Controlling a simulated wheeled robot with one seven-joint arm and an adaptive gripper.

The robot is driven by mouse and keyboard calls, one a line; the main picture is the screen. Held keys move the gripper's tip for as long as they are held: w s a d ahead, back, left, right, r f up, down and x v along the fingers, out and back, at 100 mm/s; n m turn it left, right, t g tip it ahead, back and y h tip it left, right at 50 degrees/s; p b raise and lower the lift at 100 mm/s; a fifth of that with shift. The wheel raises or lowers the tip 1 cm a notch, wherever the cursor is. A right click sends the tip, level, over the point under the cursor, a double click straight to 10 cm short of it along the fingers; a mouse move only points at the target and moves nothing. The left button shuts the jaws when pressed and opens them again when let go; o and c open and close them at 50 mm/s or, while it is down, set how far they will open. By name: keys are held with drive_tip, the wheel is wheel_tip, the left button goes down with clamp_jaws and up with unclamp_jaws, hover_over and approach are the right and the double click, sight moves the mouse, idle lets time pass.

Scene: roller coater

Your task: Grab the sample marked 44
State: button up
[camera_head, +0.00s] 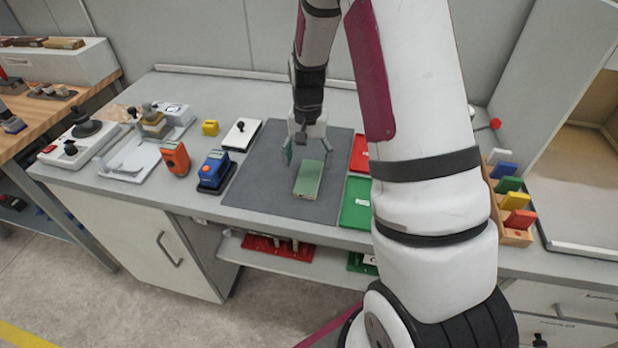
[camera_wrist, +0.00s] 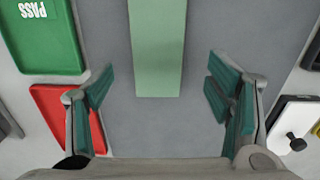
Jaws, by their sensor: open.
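A light green block (camera_head: 308,178) lies flat on the dark grey mat (camera_head: 262,165). No number can be read on it in either view. In the wrist view the green block (camera_wrist: 158,50) lies ahead of my gripper, centred between the fingers and apart from them. My gripper (camera_head: 308,150) is open and empty above the mat, just behind the block in the head view. In the wrist view its fingers (camera_wrist: 160,105) have teal pads spread wide.
A green tray (camera_head: 355,204) marked PASS in the wrist view (camera_wrist: 45,40) and a red tray (camera_head: 360,153) lie right of the mat. A blue device (camera_head: 213,172), an orange device (camera_head: 175,158) and a white plate with a black knob (camera_head: 241,134) stand left. A wooden rack (camera_head: 514,235) holds coloured cards at right.

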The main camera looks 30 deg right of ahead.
sight(309, 176)
drive_tip(key=f, duration=0.3)
drive_tip(key=f+p, duration=0.1)
drive_tip(key=f, duration=0.1)
drive_tip(key=shift+s, duration=0.25)
drive_tip(key=c, duration=1.2)
